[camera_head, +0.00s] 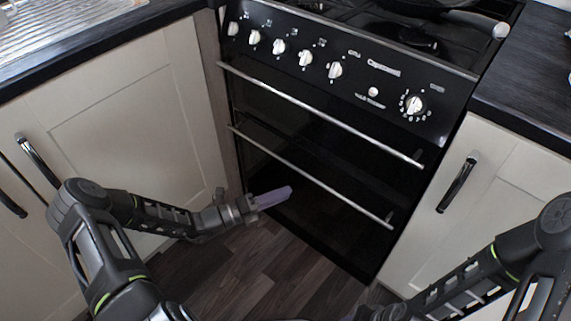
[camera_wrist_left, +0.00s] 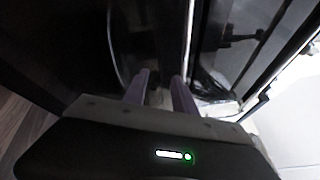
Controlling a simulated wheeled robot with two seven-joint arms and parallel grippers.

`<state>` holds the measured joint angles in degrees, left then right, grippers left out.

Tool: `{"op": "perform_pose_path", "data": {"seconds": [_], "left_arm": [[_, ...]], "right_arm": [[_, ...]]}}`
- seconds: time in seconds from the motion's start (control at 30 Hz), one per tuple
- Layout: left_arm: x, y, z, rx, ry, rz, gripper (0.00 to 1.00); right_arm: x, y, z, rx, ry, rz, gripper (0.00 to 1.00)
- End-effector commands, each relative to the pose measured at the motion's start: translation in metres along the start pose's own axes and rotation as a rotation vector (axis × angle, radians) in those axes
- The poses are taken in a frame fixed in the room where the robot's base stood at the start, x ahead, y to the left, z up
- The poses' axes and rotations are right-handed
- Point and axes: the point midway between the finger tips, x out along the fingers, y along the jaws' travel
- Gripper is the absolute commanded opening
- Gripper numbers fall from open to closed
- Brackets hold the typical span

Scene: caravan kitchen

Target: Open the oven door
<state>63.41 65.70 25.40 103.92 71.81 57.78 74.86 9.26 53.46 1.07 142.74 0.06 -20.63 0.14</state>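The black oven (camera_head: 300,215) stands in the middle of the head view, and its front looks closed. It has two horizontal silver bar handles, an upper one (camera_head: 320,112) and a lower one (camera_head: 310,177). My left gripper (camera_head: 285,196) is in front of the lower oven front, below the lower handle's left half. In the left wrist view its two purple fingers (camera_wrist_left: 160,90) are apart with nothing seen between them. A bright silver bar (camera_wrist_left: 190,40) lies just beyond the fingertips; I cannot tell if they touch it. My right arm enters at lower right; its gripper is mostly cut off.
White knobs (camera_head: 335,70) line the panel above the oven. Cream cabinets stand left (camera_head: 130,120) and right (camera_head: 500,180), with dark handles (camera_head: 457,184). A hob (camera_head: 410,30) is on top. The wood floor (camera_head: 260,275) before the oven is clear.

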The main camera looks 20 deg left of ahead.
Motion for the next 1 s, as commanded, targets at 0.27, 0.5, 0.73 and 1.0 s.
{"op": "perform_pose_path", "data": {"seconds": [0.27, 0.5, 0.73, 1.0], "left_arm": [[-0.004, -0.029, 0.026, -0.263, -0.081, -0.135, 0.33], [-0.004, -0.029, 0.025, -0.271, -0.078, -0.133, 0.33], [0.004, -0.029, 0.025, -0.270, -0.075, -0.134, 0.33], [0.041, -0.033, 0.028, -0.269, -0.075, -0.135, 0.33]], "right_arm": [[-0.001, 0.000, 0.000, 0.002, 0.000, 0.001, 0.36], [0.000, 0.000, 0.000, 0.001, -0.001, 0.000, 0.36], [0.002, 0.001, 0.000, 0.001, 0.000, 0.000, 0.36], [0.008, 0.005, -0.002, 0.004, 0.005, 0.003, 0.36]]}}
